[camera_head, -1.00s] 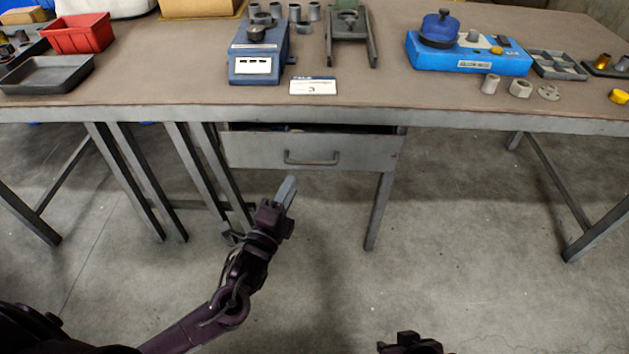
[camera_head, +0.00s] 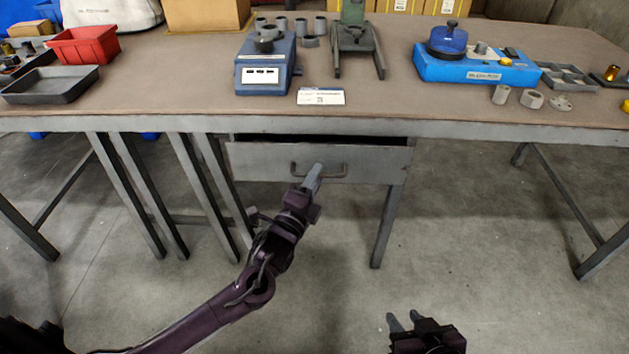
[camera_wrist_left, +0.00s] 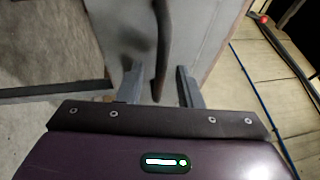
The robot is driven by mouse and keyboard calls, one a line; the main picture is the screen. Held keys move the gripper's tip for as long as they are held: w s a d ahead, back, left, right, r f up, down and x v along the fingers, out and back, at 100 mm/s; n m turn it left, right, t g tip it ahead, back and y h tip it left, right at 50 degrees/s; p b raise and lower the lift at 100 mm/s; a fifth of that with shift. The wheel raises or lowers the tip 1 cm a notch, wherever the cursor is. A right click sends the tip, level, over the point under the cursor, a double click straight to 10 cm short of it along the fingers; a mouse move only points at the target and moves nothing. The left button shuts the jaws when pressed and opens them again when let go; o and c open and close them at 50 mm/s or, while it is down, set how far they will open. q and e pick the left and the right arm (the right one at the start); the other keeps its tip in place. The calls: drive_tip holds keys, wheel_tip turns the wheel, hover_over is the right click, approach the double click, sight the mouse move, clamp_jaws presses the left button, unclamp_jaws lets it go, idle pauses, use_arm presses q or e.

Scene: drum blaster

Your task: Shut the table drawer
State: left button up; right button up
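The grey table drawer (camera_head: 260,163) sits under the tabletop, pulled out a little, with a dark gap above its front panel. Its dark bar handle (camera_head: 338,172) is in the middle of the front. My left gripper (camera_head: 313,172) is at the drawer front, overlapping the handle. In the left wrist view the fingers of my left gripper (camera_wrist_left: 160,88) are apart, with the handle (camera_wrist_left: 163,35) between or just ahead of them; contact cannot be told. My right gripper (camera_head: 404,317) is low in the head view, fingers apart, empty, away from the table.
The workbench (camera_head: 390,108) carries a blue-grey device (camera_head: 265,75), a blue base with a round drum (camera_head: 475,68), a red bin (camera_head: 83,46) and a black tray (camera_head: 50,84). Table legs (camera_head: 385,225) flank the drawer. The floor in front is clear.

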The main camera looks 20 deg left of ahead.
use_arm(q)
drive_tip(key=shift+w, duration=0.1)
clamp_jaws()
idle(0.3)
